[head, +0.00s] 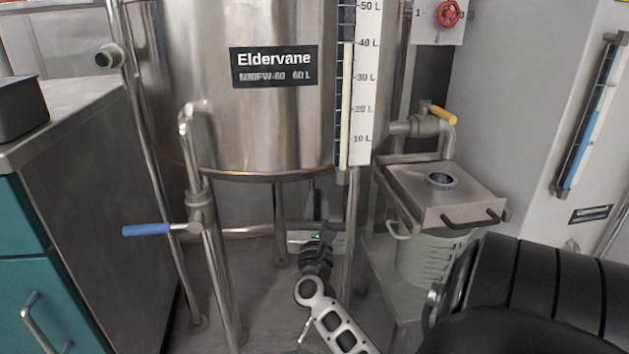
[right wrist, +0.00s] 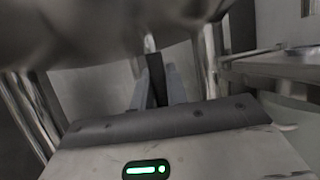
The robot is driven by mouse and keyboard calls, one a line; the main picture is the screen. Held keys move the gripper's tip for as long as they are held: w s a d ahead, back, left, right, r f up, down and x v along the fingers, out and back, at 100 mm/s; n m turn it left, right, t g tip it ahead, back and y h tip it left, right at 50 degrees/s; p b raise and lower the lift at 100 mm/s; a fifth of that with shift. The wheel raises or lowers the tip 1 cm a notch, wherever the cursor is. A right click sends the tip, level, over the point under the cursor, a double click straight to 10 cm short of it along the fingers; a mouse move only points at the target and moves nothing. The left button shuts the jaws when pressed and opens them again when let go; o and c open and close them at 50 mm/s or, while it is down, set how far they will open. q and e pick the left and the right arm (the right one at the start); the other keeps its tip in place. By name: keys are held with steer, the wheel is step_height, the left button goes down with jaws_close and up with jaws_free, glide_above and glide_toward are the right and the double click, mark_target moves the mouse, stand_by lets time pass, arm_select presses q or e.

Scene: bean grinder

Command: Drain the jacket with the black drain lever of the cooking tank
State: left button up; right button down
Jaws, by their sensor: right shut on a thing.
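The steel cooking tank (head: 240,135), labelled Eldervane, stands on legs in the middle of the head view. My right gripper (head: 317,203) reaches up under the tank's bottom. In the right wrist view the black drain lever (right wrist: 157,78) hangs down between the two grey fingers of my right gripper (right wrist: 159,88), which are shut on it. In the head view the lever is mostly hidden by the gripper and I cannot make out its angle. My left gripper is not in view.
A blue-handled valve (head: 147,230) is on the pipe at left front, and a yellow-handled valve (head: 443,114) at right. Below it a lidded strainer box (head: 420,188) sits over a pale bucket (head: 425,260). Tank legs stand close around my right gripper. A teal cabinet (head: 40,290) is at left.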

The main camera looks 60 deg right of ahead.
steer(key=shift+s+f, duration=0.1)
stand_by(0.3)
steer(key=c, duration=1.4)
jaws_free()
